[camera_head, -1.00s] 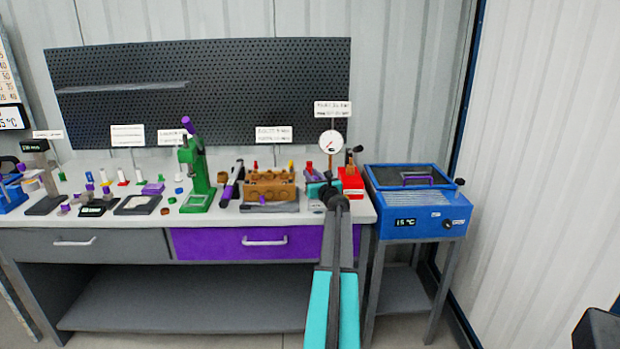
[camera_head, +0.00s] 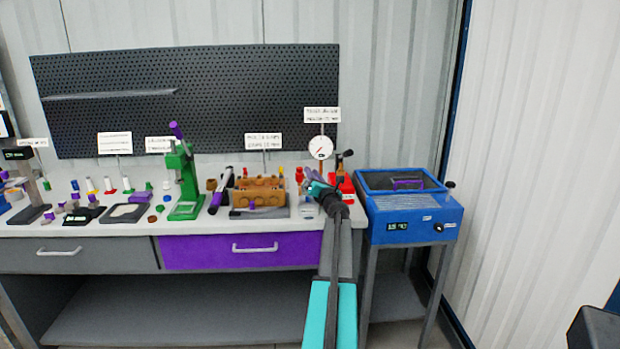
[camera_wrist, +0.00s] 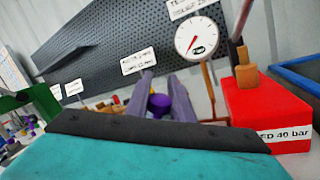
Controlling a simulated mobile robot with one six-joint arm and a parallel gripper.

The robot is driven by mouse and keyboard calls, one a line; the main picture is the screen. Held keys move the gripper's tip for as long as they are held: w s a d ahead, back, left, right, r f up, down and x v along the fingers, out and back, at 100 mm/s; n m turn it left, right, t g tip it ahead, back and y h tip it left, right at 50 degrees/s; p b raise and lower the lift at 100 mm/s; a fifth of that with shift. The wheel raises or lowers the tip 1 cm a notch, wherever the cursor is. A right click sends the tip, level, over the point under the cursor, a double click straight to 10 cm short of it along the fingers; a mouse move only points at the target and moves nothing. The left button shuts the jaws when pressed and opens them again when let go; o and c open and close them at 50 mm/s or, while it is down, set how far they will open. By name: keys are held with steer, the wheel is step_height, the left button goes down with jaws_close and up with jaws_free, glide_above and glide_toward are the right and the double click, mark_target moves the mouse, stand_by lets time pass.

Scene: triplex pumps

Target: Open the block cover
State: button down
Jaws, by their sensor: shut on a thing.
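My gripper (camera_head: 312,188) is over the right part of the bench, just right of the brown block. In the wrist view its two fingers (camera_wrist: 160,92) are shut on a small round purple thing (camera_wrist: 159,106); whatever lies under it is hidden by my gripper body. The brown block (camera_head: 258,192) stands on the bench with a row of openings along its front. A blue box (camera_head: 412,229) with a dark, framed top and a purple handle (camera_head: 407,184) stands to the right, apart from my gripper. I cannot tell which part is the block cover.
A red block (camera_wrist: 262,106) and a round dial gauge (camera_head: 319,148) stand close to my gripper. A green press (camera_head: 183,182), a purple-black tool and several small parts stand to the left. A perforated board (camera_head: 190,95) rises behind the bench.

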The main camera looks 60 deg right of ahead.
steer(key=shift+d+r, duration=0.1)
steer(key=shift+r, duration=0.2)
steer(key=c, duration=1.5)
jaws_free()
steer(key=shift+f, duration=0.15)
steer(key=shift+c, duration=0.2)
steer(key=shift+f, duration=0.1)
steer(key=b+v, duration=0.1)
steer(key=v, duration=1.2)
steer(key=shift+s+a, duration=0.25)
steer(key=shift+s, duration=0.05)
steer(key=shift+f, duration=0.1)
